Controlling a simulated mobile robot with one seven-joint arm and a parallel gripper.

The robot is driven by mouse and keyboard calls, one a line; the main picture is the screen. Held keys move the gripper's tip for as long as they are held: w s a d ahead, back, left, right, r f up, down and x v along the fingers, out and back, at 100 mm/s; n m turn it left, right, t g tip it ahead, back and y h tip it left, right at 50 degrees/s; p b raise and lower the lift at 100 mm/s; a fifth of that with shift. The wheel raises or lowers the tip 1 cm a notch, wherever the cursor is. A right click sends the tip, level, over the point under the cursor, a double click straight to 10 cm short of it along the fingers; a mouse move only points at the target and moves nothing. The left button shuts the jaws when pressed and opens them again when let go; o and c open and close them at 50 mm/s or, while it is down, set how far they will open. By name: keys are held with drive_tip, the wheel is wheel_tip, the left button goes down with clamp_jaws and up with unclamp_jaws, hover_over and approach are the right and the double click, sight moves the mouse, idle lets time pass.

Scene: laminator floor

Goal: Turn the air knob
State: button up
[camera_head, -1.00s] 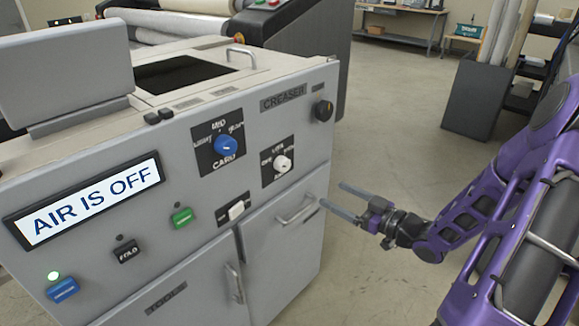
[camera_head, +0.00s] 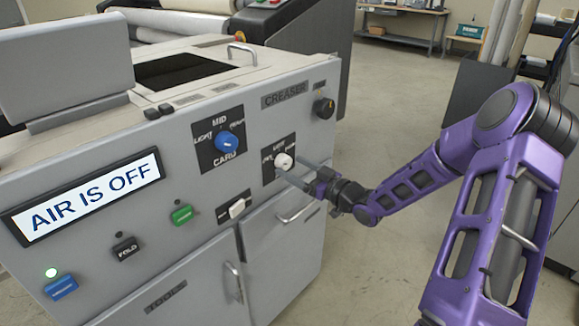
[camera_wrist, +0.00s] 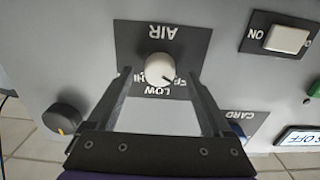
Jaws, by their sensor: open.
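The air knob (camera_head: 283,161) is white and round, on a dark label plate on the front of the grey creaser. In the wrist view the air knob (camera_wrist: 159,67) shows with AIR and LOW lettering upside down; its dark mark points to the lower right. My gripper (camera_head: 289,166) is open in front of the knob. In the wrist view the fingers of my gripper (camera_wrist: 160,76) lie on either side of the knob, with gaps, and hold nothing. Whether the tips reach past the knob's face is unclear. The display (camera_head: 82,196) reads AIR IS OFF.
A blue CARD knob (camera_head: 229,142) is left of the air knob, and a black knob (camera_head: 323,107) is to its upper right. A white switch (camera_head: 237,208) and door handle (camera_head: 298,212) are below. Open floor (camera_head: 400,80) lies to the right.

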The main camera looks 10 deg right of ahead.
drive_tip(key=shift+x, duration=1.05)
clamp_jaws()
